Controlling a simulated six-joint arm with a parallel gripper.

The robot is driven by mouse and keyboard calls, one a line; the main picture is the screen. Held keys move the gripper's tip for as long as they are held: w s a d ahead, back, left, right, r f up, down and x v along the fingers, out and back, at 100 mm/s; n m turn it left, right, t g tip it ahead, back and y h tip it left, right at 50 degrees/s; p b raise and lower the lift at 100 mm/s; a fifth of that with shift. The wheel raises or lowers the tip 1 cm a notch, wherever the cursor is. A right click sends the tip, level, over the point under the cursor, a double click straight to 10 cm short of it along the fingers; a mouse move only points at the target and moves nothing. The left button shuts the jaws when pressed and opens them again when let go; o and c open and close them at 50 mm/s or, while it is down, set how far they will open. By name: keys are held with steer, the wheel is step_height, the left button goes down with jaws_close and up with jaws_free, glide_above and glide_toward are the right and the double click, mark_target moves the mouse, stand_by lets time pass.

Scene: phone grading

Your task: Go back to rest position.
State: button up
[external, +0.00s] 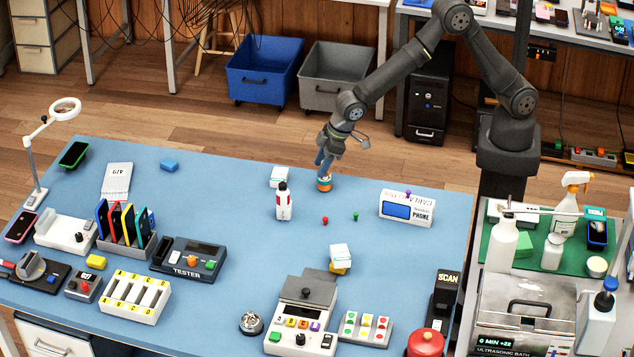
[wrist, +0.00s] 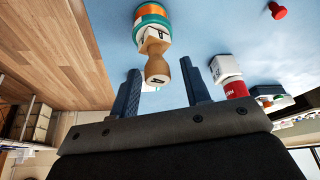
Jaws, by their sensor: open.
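My gripper (external: 325,158) is over the back middle of the blue table (external: 240,260), pointing down. In the wrist view its two dark fingers (wrist: 160,70) stand apart, open. A stamp-like piece with a wooden handle (wrist: 157,66) and an orange and teal base shows at the fingertips. Its handle end appears between the tips, with gaps on both sides. In the external view its orange base (external: 324,184) stands upright on the table just under my gripper, and the fingers hide its upper part.
A white and red bottle (external: 283,204) and a white box (external: 279,176) stand close left of my gripper. The space above the table is clear.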

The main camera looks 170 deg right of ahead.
steer(key=shift+a+f, duration=0.2)
steer(key=v, duration=1)
steer(key=x, duration=1.1)
steer(key=shift+s+f, duration=0.15)
steer(key=r, duration=0.4)
steer(key=shift+s+r, duration=0.25)
steer(key=shift+r, duration=0.15)
steer(key=s+r, duration=0.7)
steer(key=s, duration=0.4)
steer(key=w+a+f+n, duration=0.1)
steer(key=w+a+f, duration=0.2)
steer(key=w, duration=0.6)
steer(key=w+a+f+n, duration=0.1)
steer(key=w+a+f, duration=0.1)
steer(key=w+a, duration=0.5)
steer(key=w+a+f+n+t, duration=0.1)
steer(key=w+a+f, duration=0.2)
steer(key=w, duration=1)
steer(key=a, duration=0.3)
steer(key=shift+f+y, duration=0.3)
steer(key=shift+y, duration=0.1)
